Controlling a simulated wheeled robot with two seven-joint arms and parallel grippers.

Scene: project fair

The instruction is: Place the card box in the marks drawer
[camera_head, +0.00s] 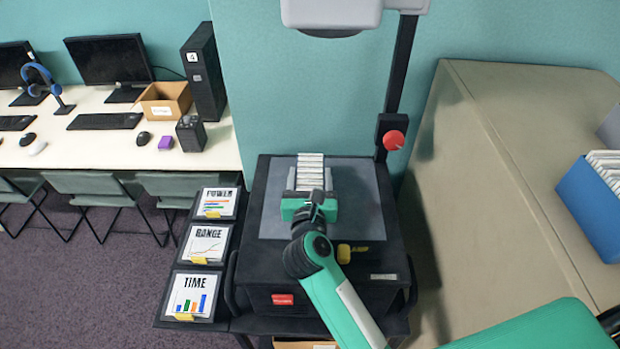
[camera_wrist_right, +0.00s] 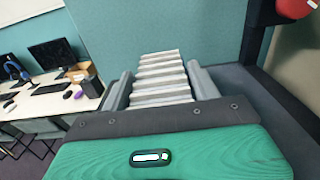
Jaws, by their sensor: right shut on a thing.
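My right gripper (camera_head: 310,186) is shut on a pale, ridged block that looks like the card box (camera_head: 310,169), a row of white cards. The card box also shows in the right wrist view (camera_wrist_right: 161,80), between the two grey fingers. It is over the grey top plate (camera_head: 357,205) of a black cabinet; I cannot tell whether it touches the plate. I cannot make out a drawer marked as the marks drawer. A tan edge (camera_head: 305,345) shows below the cabinet, mostly cut off by the frame. My left gripper is not in view.
A post with a red knob (camera_head: 393,140) rises behind the cabinet and carries a grey head. Chart cards (camera_head: 206,245) stand on a rack at left. At right is a tan surface (camera_head: 500,180) with a blue box (camera_head: 590,208) of files. A desk (camera_head: 90,150) holds computers.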

